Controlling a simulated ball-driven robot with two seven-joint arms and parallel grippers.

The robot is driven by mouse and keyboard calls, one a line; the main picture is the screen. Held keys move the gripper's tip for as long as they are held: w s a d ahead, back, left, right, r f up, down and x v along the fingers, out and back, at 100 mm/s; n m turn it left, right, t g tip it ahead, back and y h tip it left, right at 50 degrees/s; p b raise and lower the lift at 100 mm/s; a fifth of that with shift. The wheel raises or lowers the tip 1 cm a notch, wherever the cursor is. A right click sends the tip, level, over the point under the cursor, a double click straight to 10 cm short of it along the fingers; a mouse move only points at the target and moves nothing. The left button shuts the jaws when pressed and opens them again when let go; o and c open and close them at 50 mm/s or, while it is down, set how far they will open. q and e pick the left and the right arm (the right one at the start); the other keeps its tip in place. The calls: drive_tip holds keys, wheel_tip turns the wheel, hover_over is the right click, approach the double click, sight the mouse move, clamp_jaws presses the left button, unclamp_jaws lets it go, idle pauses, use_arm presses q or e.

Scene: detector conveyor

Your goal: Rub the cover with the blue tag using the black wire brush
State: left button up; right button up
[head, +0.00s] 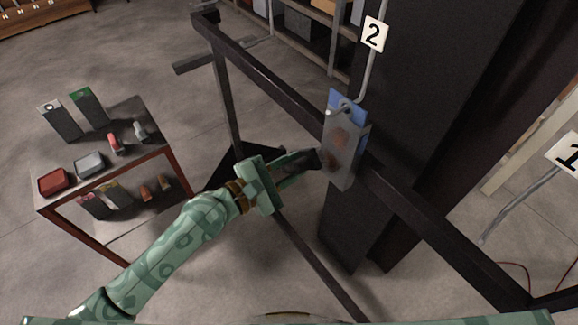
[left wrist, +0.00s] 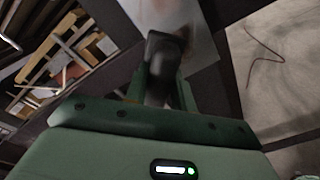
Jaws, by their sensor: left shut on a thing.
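The cover (head: 348,122) is a grey metal plate with brown rust patches, fixed on the dark frame. Its blue tag (head: 347,101) is at the top. My left gripper (head: 297,171) is shut on the black wire brush (head: 306,161), whose far end is at the lower left of the cover, at or very near its face. In the left wrist view the brush (left wrist: 164,65) stands between the fingers in front of the grey cover (left wrist: 195,30), which shows brown stains. I cannot tell whether the bristles touch. My right gripper is not in view.
A dark beam (head: 265,75) crosses in front, with a thick black column (head: 420,110) behind the cover. A small table (head: 50,206) at left carries boxes, a red tray and small tools. Signs 2 (head: 375,35) and 1 (head: 568,155) stand on grey pipes.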

use_arm(q)
drive_tip(key=shift+x, duration=0.8)
